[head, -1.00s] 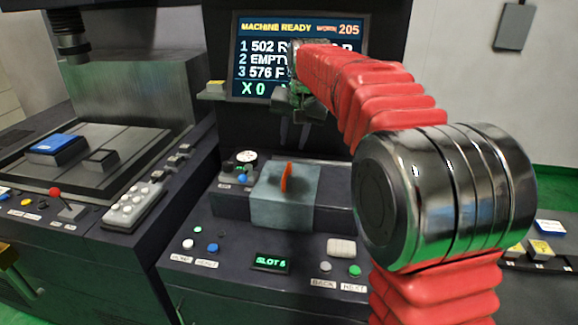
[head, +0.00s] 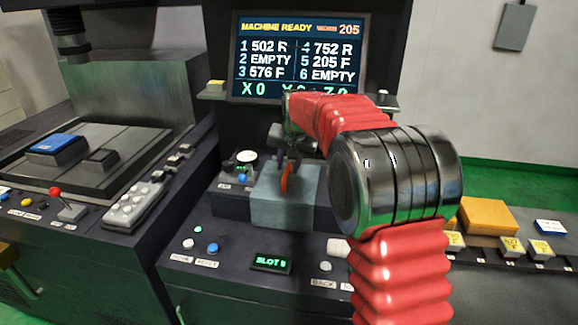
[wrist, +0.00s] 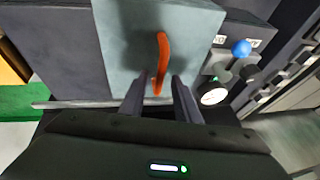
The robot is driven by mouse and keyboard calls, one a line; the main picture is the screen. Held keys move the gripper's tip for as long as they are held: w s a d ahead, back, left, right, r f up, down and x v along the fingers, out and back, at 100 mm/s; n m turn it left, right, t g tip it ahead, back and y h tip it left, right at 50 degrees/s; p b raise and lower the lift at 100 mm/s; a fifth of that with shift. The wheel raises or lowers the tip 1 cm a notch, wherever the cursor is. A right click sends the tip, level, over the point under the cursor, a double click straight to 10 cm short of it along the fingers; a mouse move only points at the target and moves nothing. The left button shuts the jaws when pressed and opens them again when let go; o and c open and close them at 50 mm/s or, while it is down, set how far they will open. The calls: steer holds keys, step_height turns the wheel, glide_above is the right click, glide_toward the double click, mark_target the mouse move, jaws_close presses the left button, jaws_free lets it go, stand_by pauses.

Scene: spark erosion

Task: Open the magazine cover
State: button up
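The magazine cover (head: 270,208) is a pale grey-blue box on the dark console, with an upright orange handle (head: 287,178) on it. In the wrist view the cover (wrist: 120,50) fills the upper middle, and the curved orange handle (wrist: 162,55) stands out from it. The cover looks closed. My gripper (head: 288,160) is just above and behind the handle. In the wrist view my gripper (wrist: 160,80) is open, one finger on each side of the handle's near end, with visible gaps. It holds nothing.
The screen (head: 298,55) behind reads MACHINE READY. A gauge (head: 246,156) and blue knob (head: 242,179) sit left of the cover. Buttons and a SLOT display (head: 271,263), its digit unclear, lie in front. A yellow block (head: 487,216) is at right.

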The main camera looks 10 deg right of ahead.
steer(key=shift+w+f, duration=0.15)
steer(key=shift+f, duration=0.15)
steer(key=shift+c, duration=0.3)
jaws_close()
